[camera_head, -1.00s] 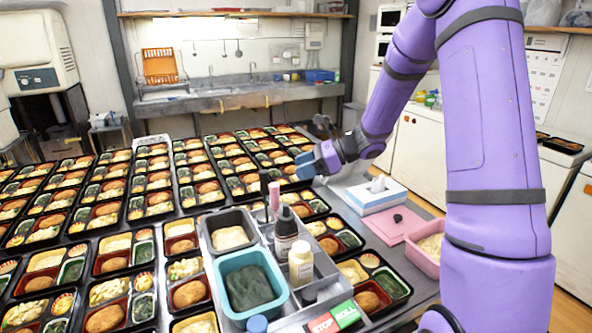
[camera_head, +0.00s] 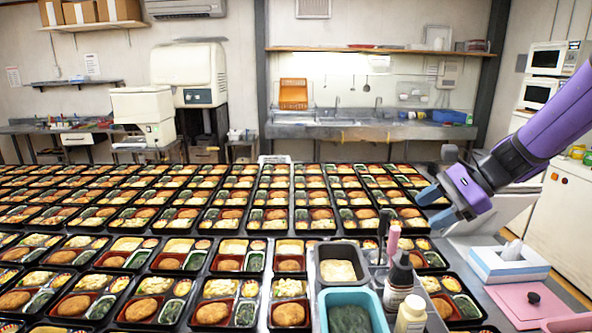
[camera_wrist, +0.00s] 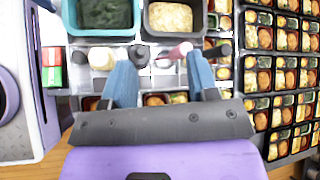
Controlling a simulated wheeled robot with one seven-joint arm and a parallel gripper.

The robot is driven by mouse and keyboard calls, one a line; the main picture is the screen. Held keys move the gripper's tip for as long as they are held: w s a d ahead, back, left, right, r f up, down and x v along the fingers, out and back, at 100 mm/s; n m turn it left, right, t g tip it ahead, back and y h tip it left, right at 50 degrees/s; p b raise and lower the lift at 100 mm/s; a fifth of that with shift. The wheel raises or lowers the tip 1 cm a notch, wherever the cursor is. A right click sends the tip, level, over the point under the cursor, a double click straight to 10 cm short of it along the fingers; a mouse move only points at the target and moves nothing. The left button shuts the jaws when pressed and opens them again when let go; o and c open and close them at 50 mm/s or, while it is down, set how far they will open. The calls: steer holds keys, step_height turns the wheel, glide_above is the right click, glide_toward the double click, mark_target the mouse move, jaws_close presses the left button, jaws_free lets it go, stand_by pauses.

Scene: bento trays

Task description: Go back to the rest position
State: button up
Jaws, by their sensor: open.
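My purple arm comes in from the right in the head view, and my gripper (camera_head: 434,205) hangs over the right part of the table. Its two blue fingers are spread apart with nothing between them. In the wrist view my gripper (camera_wrist: 162,83) also shows open, its fingers pointing at the grey caddy (camera_wrist: 222,88). The caddy's bottles and a pink tube (camera_wrist: 178,53) show beyond and between the fingers, apart from them as far as I can tell.
Rows of filled bento trays (camera_head: 262,217) cover the table. A teal tub (camera_head: 350,293) and a dark tub (camera_head: 340,251) stand at the front. A tissue box (camera_head: 508,264) and pink board (camera_head: 528,303) lie at the right. A sink counter (camera_head: 372,131) runs along the back wall.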

steer(key=s+d+r+n+t+h, duration=0.1)
steer(key=s+r+n+h, duration=0.3)
steer(key=s+n, duration=0.3)
steer(key=s+d+r+n+t+h, duration=0.1)
steer(key=s+r+n+h, duration=0.3)
steer(key=s+n, duration=0.4)
steer(key=s+h, duration=0.1)
steer(key=s, duration=0.6)
steer(key=shift+s+d+r+t+h, duration=0.2)
steer(key=shift+s+d+t+h, duration=0.1)
steer(key=shift+t, duration=0.1)
